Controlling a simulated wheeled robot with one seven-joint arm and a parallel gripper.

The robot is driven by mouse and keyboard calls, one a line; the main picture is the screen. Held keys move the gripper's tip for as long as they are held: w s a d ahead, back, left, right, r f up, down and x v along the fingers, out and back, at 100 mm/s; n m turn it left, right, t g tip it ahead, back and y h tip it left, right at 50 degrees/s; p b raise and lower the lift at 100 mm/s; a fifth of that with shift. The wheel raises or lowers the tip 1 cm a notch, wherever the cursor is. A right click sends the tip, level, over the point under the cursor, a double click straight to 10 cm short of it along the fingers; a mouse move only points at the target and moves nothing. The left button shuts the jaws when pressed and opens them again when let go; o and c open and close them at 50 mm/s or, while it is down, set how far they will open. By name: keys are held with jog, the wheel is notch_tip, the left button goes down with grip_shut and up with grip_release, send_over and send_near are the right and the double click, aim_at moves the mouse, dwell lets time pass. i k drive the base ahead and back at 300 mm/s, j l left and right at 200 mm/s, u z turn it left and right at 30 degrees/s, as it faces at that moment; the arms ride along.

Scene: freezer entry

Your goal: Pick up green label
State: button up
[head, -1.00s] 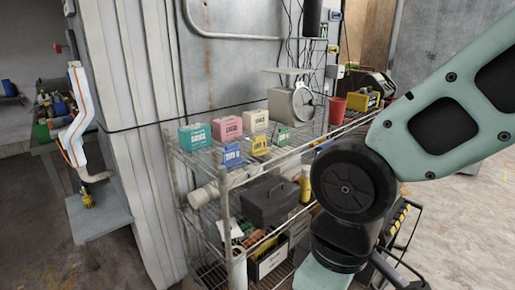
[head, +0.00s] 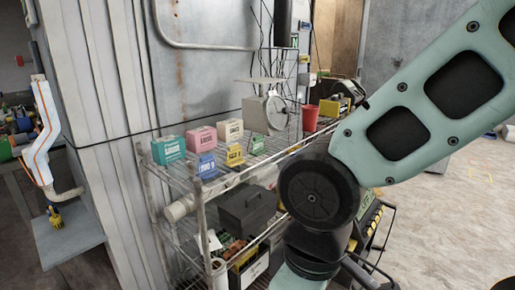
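The green label (head: 257,145) is a small upright card on the top wire shelf, at the right end of a row of small labels. A yellow label (head: 235,155) and a blue label (head: 207,166) stand to its left. My arm shows at the right, in front of the shelf's right part. My gripper is not in view. The green label is clear of my arm in the picture.
Teal (head: 168,150), pink (head: 201,139) and cream (head: 230,131) boxes stand behind the labels. A scale (head: 266,112) and a red cup (head: 310,119) are further right. The wire rack (head: 200,187) has a lower shelf with a dark toolbox (head: 246,207). Floor at the right is open.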

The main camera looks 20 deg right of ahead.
aim_at(258, 146)
jog(key=i+z, duration=0.2)
jog(key=i, duration=0.95)
